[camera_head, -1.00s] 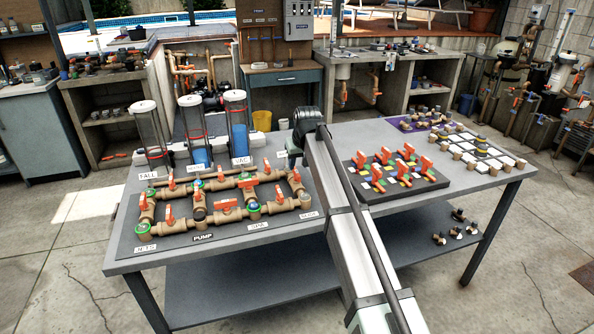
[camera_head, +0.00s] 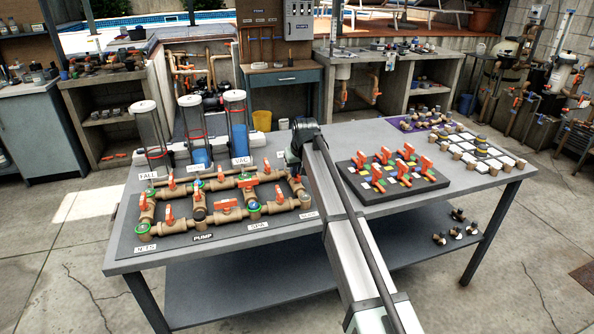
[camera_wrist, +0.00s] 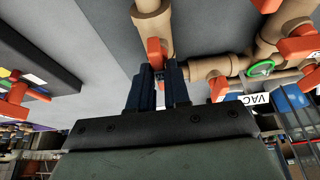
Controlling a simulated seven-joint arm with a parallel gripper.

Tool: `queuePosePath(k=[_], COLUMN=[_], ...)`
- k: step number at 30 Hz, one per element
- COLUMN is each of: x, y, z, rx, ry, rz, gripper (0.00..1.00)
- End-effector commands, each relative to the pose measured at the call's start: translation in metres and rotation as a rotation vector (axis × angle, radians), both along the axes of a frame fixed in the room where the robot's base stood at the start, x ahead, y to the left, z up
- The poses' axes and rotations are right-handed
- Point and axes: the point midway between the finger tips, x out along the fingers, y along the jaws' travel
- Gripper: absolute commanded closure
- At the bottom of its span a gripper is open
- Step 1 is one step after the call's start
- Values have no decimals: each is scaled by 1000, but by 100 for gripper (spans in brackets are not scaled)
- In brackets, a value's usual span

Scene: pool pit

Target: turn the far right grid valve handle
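The pipe grid (camera_head: 226,214) of tan pipes with orange valve handles lies on a dark board on the table. Its far right valve handle (camera_wrist: 155,52) shows orange in the wrist view, on a tan pipe. In the head view my gripper (camera_head: 294,166) is at that far right corner and mostly hides this handle. In the wrist view my gripper (camera_wrist: 160,72) has its two dark fingers a little apart. The handle's end is at the narrow gap between the fingertips. I cannot tell whether the fingers touch it.
Another orange handle (camera_wrist: 219,88) and a green-ringed pipe joint (camera_wrist: 262,68) are close on the right in the wrist view. Clear cylinders (camera_head: 237,125) stand behind the grid. A dark board with orange handles (camera_head: 402,171) is to the right.

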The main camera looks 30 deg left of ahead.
Motion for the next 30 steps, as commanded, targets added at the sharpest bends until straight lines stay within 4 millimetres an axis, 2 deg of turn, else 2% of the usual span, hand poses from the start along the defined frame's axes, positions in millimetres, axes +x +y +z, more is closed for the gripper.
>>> queuePosePath(k=[1,5,20,30], x=[0,0,0,-2], y=[0,0,0,3], z=[0,0,0,0], rx=[0,0,-1,0], ry=[0,0,0,0], rz=[0,0,-48,-288], gripper=[88,100,100,100])
